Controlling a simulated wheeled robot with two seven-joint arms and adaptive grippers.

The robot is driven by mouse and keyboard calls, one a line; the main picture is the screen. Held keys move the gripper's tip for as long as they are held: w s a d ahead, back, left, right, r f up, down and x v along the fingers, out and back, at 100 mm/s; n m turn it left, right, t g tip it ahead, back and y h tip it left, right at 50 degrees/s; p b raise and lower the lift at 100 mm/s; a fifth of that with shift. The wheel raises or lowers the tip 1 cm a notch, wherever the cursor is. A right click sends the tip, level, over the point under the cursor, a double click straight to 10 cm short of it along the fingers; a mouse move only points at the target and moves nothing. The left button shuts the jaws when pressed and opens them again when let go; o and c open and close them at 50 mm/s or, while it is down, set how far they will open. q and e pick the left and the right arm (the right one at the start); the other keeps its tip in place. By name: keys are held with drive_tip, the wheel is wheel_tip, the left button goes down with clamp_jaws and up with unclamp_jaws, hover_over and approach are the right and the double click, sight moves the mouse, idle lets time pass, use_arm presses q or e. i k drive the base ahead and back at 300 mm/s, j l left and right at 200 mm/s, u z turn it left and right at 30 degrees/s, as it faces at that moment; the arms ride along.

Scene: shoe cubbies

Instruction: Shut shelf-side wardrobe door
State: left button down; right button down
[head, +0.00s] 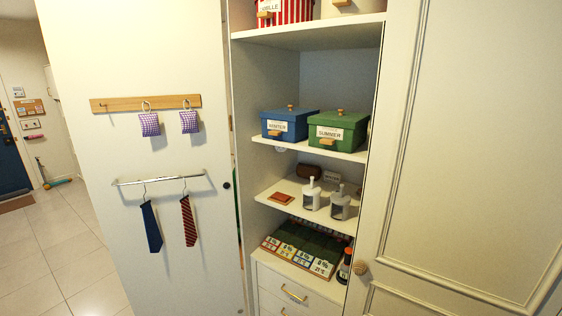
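The wardrobe shows with its shelf side open. An open white door (90,120) fills the left of the head view and shows its inner face. A wooden peg rail (170,103) with two purple checked sachets and a metal bar (160,179) with two ties are on that face. A panelled white door (460,130) with a round wooden knob (361,268) stands on the right, beside the shelves. Neither of my grippers is in view.
The shelves hold a blue box (287,125), a green box (337,132), two grey-white bottles (312,195) and a tray of labelled cards (300,250). Drawers (290,292) sit below. Tiled floor (60,240) is open at the left, with a blue door (10,150) beyond.

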sight(108, 59)
drive_tip(key=i+j+u, duration=0.2)
drive_tip(key=j, duration=0.15)
drive_tip(key=j+u, duration=0.15)
drive_tip(key=j, duration=0.25)
drive_tip(key=i+j+u, duration=0.2)
drive_tip(key=j, duration=0.15)
drive_tip(key=i+j+u, duration=0.25)
drive_tip(key=j+u, duration=0.2)
drive_tip(key=i+j+u, duration=0.3)
drive_tip(key=u, duration=0.15)
drive_tip(key=i+j+u, duration=0.3)
drive_tip(key=i+u, duration=0.3)
drive_tip(key=i, duration=0.2)
drive_tip(key=i+z, duration=0.2)
drive_tip(key=i, duration=0.2)
drive_tip(key=i+j+z, duration=0.15)
drive_tip(key=i, duration=0.2)
drive_tip(key=i+z, duration=0.3)
drive_tip(key=z, duration=0.15)
drive_tip(key=i+j+z, duration=0.15)
drive_tip(key=z, duration=0.3)
drive_tip(key=i+z, duration=0.2)
drive_tip(key=z, duration=0.25)
drive_tip(key=i+j+z, duration=0.2)
drive_tip(key=z, duration=0.25)
drive_tip(key=i+j+z, duration=0.15)
drive_tip(key=z, duration=0.3)
drive_tip(key=i+j+z, duration=0.15)
drive_tip(key=z, duration=0.35)
drive_tip(key=j, duration=0.1)
